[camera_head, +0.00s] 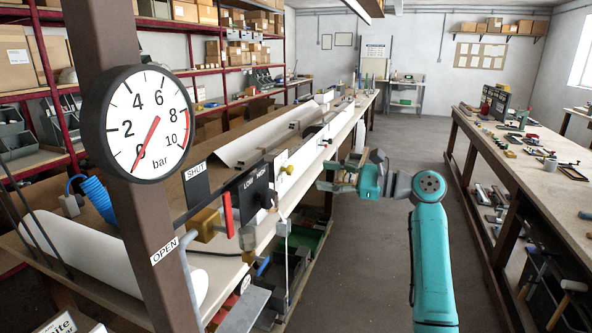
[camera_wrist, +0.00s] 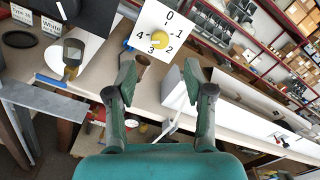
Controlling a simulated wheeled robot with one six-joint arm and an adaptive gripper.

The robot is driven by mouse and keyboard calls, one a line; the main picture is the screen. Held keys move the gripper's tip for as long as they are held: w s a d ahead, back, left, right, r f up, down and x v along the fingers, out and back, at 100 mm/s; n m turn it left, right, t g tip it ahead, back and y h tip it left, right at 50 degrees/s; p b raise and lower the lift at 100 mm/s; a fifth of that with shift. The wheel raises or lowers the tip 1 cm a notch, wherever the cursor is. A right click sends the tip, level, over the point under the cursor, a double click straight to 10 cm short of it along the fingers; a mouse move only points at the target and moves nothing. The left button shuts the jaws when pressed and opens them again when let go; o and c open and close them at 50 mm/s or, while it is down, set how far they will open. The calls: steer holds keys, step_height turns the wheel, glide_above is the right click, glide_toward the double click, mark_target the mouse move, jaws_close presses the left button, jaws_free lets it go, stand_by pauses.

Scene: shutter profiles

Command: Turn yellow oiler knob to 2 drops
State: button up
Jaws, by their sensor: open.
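The yellow oiler knob (camera_wrist: 157,41) is in the upper middle of the wrist view, on a white dial plate (camera_wrist: 152,22) marked 0 to 4. Its pointer is too small to read, so I cannot tell its setting. In the head view the yellow knob (camera_head: 290,170) is small, on the bench's front edge. My gripper (camera_head: 324,176) is to the right of it, apart from it. In the wrist view my gripper (camera_wrist: 160,79) is open and empty, its fingers spread below the dial in the picture.
A pressure gauge (camera_head: 137,124) on a brown post reads near 0. A red lever (camera_head: 228,207) and a black LOW/HIGH box (camera_head: 256,190) are left of the knob. A brown cylinder (camera_wrist: 143,62) is close to the left finger. The aisle floor (camera_head: 400,150) is clear.

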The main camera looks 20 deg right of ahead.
mark_target(292, 170)
steer(key=x, duration=0.9)
jaws_close()
